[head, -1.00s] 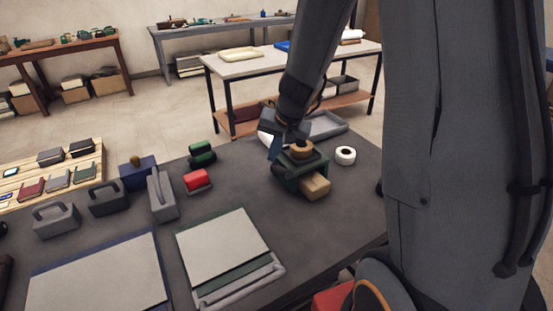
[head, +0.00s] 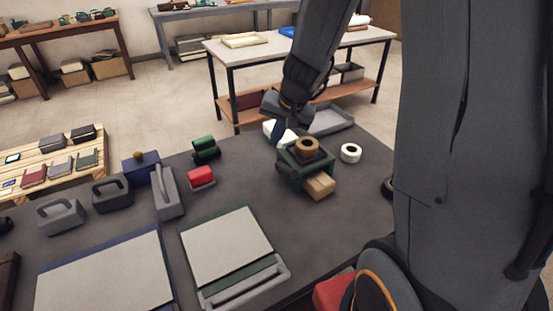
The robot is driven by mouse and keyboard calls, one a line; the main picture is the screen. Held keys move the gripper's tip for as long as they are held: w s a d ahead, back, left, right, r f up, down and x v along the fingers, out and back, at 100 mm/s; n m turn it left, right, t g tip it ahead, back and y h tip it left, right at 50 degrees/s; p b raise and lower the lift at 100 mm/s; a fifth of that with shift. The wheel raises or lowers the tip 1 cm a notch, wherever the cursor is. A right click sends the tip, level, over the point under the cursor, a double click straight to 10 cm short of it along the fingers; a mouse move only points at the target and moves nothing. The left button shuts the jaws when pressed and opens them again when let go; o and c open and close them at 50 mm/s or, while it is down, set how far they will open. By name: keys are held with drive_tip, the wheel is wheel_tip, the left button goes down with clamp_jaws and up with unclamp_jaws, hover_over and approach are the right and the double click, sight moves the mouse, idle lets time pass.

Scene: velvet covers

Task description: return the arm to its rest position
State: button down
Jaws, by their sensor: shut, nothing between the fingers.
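My arm comes down from the top of the head view, and my gripper (head: 281,135) hangs near the back of the dark work table (head: 330,220). It is shut and holds nothing. It is just behind and left of a dark green box (head: 291,169) with a brown tape roll (head: 307,147) on top and a wooden block (head: 320,185) at its front. A white item (head: 271,131) lies behind the gripper and is partly hidden by it. I cannot tell whether the gripper touches the box.
A white tape roll (head: 350,153) and a grey tray (head: 331,118) lie right of the gripper. A red-topped block (head: 201,176), green rollers (head: 206,149) and several grey handled tools stand left. Two flat boards lie in front. The table's right part is mostly clear.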

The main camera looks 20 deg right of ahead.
drive_tip(key=s+r+n+g+h, duration=0.1)
drive_tip(key=s+n+g, duration=0.2)
drive_tip(key=s, duration=1.6)
drive_tip(key=n, duration=0.2)
drive_tip(key=shift+a+r+n+h, duration=0.3)
drive_tip(key=shift+n, duration=0.1)
